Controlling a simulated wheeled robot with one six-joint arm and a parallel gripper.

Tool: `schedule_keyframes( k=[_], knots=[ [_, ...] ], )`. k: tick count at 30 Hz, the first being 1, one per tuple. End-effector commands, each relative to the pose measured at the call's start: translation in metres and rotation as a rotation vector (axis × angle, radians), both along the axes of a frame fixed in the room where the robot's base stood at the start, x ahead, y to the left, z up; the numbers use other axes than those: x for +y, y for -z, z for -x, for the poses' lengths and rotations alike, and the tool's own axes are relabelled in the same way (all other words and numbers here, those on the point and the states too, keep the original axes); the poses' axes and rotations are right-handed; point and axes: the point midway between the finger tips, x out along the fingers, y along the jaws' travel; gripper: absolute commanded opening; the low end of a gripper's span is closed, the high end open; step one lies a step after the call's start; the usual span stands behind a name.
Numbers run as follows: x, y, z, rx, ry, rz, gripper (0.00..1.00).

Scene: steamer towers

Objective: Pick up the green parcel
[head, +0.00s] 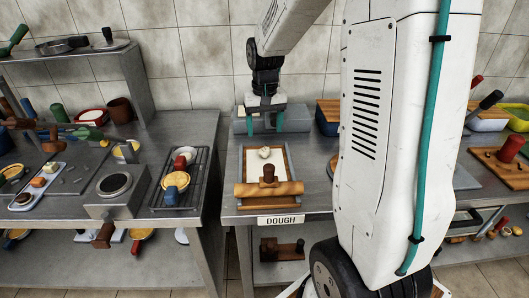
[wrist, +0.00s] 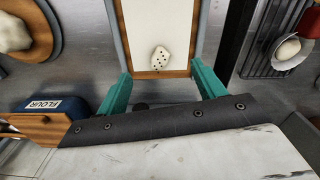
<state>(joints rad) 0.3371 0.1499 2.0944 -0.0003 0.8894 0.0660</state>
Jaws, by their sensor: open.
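My gripper (head: 263,126) hangs open and empty above the back of the dough station; its two teal fingers also show in the wrist view (wrist: 161,72). A pale, dark-specked dough lump (wrist: 160,56) lies on the white board beyond the fingertips, apart from them. The same lump (head: 265,153) shows on the board in the head view. I cannot make out a clear green parcel. A bright green item (head: 88,132) lies on the left counter, far from my gripper, and its shape is too small to tell.
A rolling pin (head: 268,188) lies across the front of the wood-framed board (head: 241,165). Left of a gap between tables are a wire rack (head: 203,165) with bowls and a burner (head: 115,184). A blue flour tub (wrist: 52,109) stands near my gripper. My arm hides part of the right side.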

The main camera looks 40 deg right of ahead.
Motion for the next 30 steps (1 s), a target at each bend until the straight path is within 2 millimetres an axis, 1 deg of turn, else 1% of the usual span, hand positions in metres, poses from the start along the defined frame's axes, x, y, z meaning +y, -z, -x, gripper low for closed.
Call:
schedule_keyframes(
  k=[1,3,6,14,21,25,30],
  knots=[
    [-0.008,0.009,-0.006,0.005,0.014,-0.002,0.69],
    [-0.014,0.016,-0.011,0.006,0.024,-0.003,0.69],
    [-0.018,0.026,-0.013,0.010,0.030,-0.004,0.69],
    [-0.016,0.055,-0.014,0.010,0.030,-0.003,0.69],
    [-0.012,0.090,-0.015,0.010,0.030,-0.003,0.69],
    [-0.012,0.098,-0.015,0.007,0.030,-0.003,0.69],
    [-0.012,0.099,-0.015,0.006,0.030,-0.003,0.69]
  ],
)
